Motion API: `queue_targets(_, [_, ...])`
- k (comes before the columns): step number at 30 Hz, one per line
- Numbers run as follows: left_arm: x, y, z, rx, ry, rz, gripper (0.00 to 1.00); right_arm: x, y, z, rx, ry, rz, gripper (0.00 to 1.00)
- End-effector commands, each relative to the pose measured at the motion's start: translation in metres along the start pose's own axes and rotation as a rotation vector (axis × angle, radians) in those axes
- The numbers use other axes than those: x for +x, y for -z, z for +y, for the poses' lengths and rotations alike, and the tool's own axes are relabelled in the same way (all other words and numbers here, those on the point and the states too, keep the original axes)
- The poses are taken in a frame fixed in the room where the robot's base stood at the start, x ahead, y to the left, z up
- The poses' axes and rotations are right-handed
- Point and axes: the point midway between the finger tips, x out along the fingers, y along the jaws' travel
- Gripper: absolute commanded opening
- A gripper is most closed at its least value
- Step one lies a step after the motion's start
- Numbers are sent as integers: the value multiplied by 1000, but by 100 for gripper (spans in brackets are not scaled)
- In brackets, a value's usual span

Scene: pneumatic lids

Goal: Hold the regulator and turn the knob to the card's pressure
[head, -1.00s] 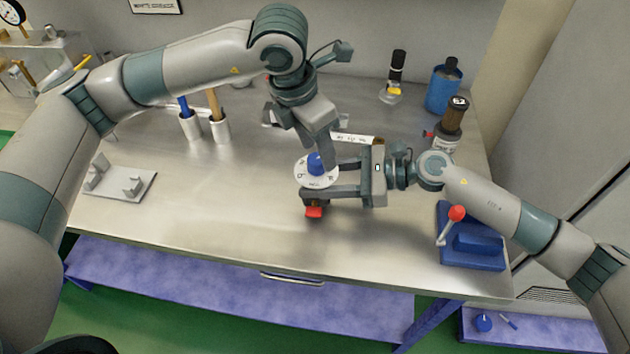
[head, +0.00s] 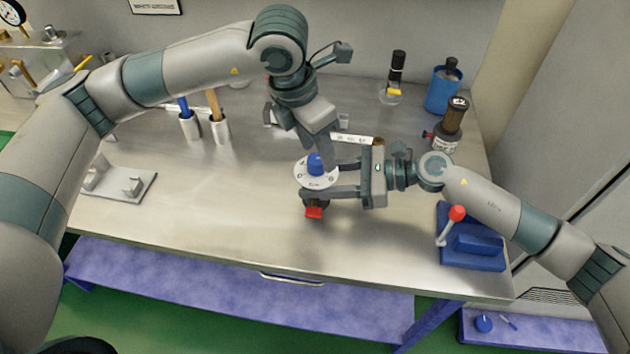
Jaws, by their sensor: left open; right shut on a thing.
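The regulator shows as a white round dial (head: 312,180) with a blue knob (head: 315,163) on top and a red part (head: 313,212) below. My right gripper (head: 338,180) comes in from the right and is shut on the regulator, holding it upright above the bench. My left gripper (head: 324,150) points down from above, open, with its fingers right beside the blue knob; I cannot tell whether they touch it. A white strip with dark marks (head: 352,139), perhaps the card, lies behind the grippers, partly hidden. Its writing and the dial's marks are too small to read.
A blue clamp with a red-tipped lever (head: 472,243) stands at the right front. A blue container (head: 443,90), a dark-topped bottle (head: 450,125) and white cups with tools (head: 219,128) stand farther back. A grey bracket plate (head: 125,185) lies left. The front middle is clear.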

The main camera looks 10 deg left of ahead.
Motion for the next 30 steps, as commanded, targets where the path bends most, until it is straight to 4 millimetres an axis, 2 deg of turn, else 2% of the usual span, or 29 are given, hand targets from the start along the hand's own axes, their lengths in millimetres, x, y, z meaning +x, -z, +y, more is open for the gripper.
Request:
queue_targets(1, [1,0,0,0,0,0,47,1,6,3,5,-5,7,22])
queue_targets(8, [0,0,0,-18,-1,3,47,1,7,3,5,-6,8,22])
queue_targets(14, [-6,-3,1,-132,-2,21,47,1,7,3,6,-6,9,22])
queue_targets(20, [-19,-8,2,-366,-12,56,47,1,7,3,6,-7,9,22])
queue_targets(30, [-49,-16,3,-876,-62,128,47,1,8,4,6,-7,9,22])
